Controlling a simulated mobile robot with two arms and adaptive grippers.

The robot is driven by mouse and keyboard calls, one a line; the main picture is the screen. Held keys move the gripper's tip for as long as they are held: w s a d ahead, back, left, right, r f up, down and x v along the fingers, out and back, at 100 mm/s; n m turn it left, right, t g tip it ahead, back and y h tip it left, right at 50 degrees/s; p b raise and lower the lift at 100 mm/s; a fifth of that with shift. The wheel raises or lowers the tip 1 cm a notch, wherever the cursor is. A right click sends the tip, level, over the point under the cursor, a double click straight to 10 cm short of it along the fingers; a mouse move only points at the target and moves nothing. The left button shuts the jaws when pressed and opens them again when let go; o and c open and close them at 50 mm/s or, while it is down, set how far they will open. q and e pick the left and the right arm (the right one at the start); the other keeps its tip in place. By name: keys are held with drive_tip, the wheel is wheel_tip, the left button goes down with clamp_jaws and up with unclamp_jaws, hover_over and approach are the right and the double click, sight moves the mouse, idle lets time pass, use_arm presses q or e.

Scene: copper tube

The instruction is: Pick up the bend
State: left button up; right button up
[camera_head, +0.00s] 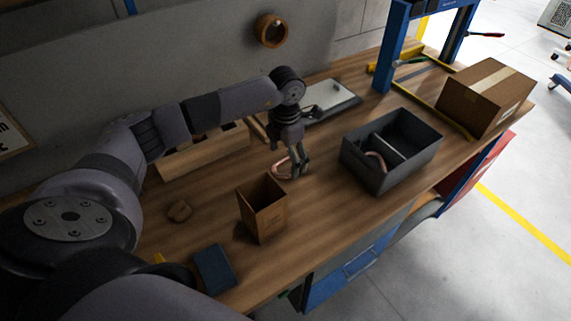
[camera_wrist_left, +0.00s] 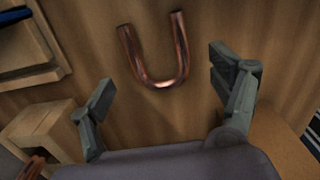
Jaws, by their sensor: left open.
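The bend is a U-shaped copper tube (camera_wrist_left: 156,80) lying on the wooden workbench. In the left wrist view it is ahead of the two fingers, with its curved end toward the gripper. In the head view the copper bend (camera_head: 283,172) shows just under my left gripper (camera_head: 296,170). My left gripper (camera_wrist_left: 165,95) is open and empty, its fingers spread to either side of the bend's curve, apart from it. My right gripper is not in view.
An open cardboard box (camera_head: 262,214) stands close in front of the gripper. A grey bin (camera_head: 372,184) with a copper-coloured piece inside is to the right. A closed carton (camera_head: 488,97) sits at the far right. A wooden holder (camera_head: 202,154) lies behind, left of the gripper.

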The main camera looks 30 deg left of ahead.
use_arm(q)
drive_tip(key=shift+f, duration=1.25)
drive_tip(key=shift+c, duration=0.5)
drive_tip(key=c, duration=1.2)
drive_tip(key=shift+o, duration=0.2)
drive_tip(key=shift+r, duration=0.1)
